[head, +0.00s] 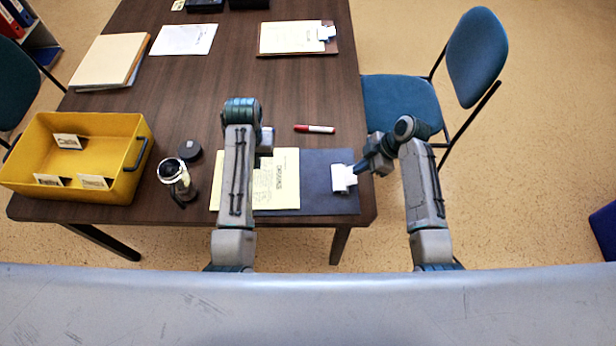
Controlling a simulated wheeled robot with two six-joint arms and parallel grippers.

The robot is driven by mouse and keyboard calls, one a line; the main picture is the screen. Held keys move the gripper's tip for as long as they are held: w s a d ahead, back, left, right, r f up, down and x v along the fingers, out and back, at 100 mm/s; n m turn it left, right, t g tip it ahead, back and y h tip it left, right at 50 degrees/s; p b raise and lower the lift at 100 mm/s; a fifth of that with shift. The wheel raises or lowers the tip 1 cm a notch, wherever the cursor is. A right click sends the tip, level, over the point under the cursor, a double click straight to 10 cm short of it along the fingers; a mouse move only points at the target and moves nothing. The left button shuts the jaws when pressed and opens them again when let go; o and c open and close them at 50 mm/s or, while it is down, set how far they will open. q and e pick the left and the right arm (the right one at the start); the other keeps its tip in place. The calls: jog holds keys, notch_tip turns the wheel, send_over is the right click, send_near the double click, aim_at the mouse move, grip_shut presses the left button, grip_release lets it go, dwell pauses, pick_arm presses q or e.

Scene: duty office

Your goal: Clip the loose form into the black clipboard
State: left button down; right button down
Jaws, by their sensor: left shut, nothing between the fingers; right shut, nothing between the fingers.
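The black clipboard (325,190) lies flat near the table's front right corner and looks dark navy. The loose form (280,185), a pale yellow printed sheet, lies over the clipboard's left part and sticks out to its left. My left forearm hides a strip of it. My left gripper (265,148) is shut and empty at the form's far edge; I cannot tell whether it touches. My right gripper (350,175) is shut and empty at the clipboard's right end, over a whitish part that looks like the clip. Whether the clip is open or pressed cannot be told.
A red and white marker (314,129) lies beyond the clipboard. A glass jar or press (174,175) and a dark round lid (190,151) stand left, beside a yellow crate (125,160). A brown clipboard (265,50), papers (185,39) and folders (105,60) lie farther back. A chair (400,100) stands right.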

jog(key=shift+r, duration=2.45)
